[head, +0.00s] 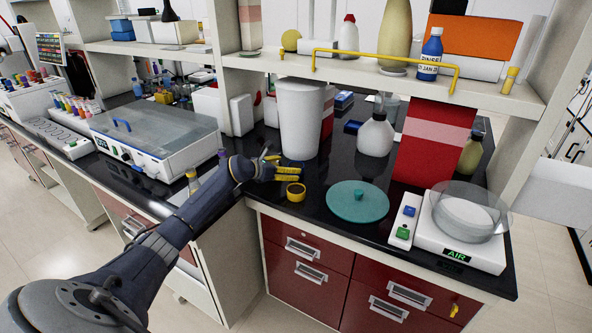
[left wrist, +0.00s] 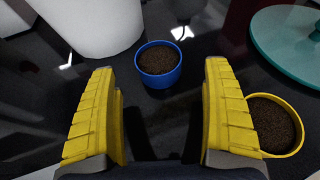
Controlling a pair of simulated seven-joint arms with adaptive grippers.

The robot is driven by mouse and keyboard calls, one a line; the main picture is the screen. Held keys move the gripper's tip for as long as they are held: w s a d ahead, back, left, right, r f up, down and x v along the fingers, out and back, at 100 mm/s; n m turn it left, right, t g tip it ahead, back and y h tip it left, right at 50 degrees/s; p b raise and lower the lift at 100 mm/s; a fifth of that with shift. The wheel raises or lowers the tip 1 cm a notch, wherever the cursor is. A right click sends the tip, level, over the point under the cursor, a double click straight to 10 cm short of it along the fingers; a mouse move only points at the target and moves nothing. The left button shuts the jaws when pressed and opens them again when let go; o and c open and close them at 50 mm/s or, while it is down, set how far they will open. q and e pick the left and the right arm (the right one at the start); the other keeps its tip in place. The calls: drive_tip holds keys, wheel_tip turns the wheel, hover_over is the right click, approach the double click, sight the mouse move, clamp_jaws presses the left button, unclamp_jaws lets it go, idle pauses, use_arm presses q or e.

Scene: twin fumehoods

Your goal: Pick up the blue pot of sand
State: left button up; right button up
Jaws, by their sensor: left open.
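The blue pot (left wrist: 160,80) is a small round cup filled with dark brown sand, standing on the black bench in the left wrist view. It lies just beyond the fingertips, roughly centred between them. In the head view I cannot make it out; my gripper seems to cover it. My left gripper (head: 279,168) has yellow fingers, is spread open and empty, low over the bench. A yellow pot (head: 296,192) of similar sand stands beside the right finger; it also shows in the left wrist view (left wrist: 283,147). My right gripper is in neither view.
A tall white bin (head: 300,120) stands close behind the gripper. A teal round lid (head: 345,205) lies to the right, then a balance (head: 455,250). A red box (head: 425,150) and white bottle (head: 375,137) stand behind. A shelf with a yellow rail overhangs the back.

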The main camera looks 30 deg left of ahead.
sight(296, 165)
use_arm(q)
drive_tip(key=shift+x, duration=1.85)
drive_tip(key=shift+w+d+f, duration=0.1)
drive_tip(key=shift+w+f, duration=0.05)
drive_tip(key=shift+w, duration=0.6)
drive_tip(key=c, duration=1.3)
drive_tip(key=shift+c, duration=0.2)
drive_tip(key=shift+s+r, duration=0.2)
drive_tip(key=shift+r, duration=0.5)
wheel_tip(296, 165, up, 6)
drive_tip(key=s, duration=1.9)
drive_tip(key=shift+s+d+f, duration=0.2)
drive_tip(key=shift+s+d, duration=0.1)
drive_tip(key=shift+d, duration=0.1)
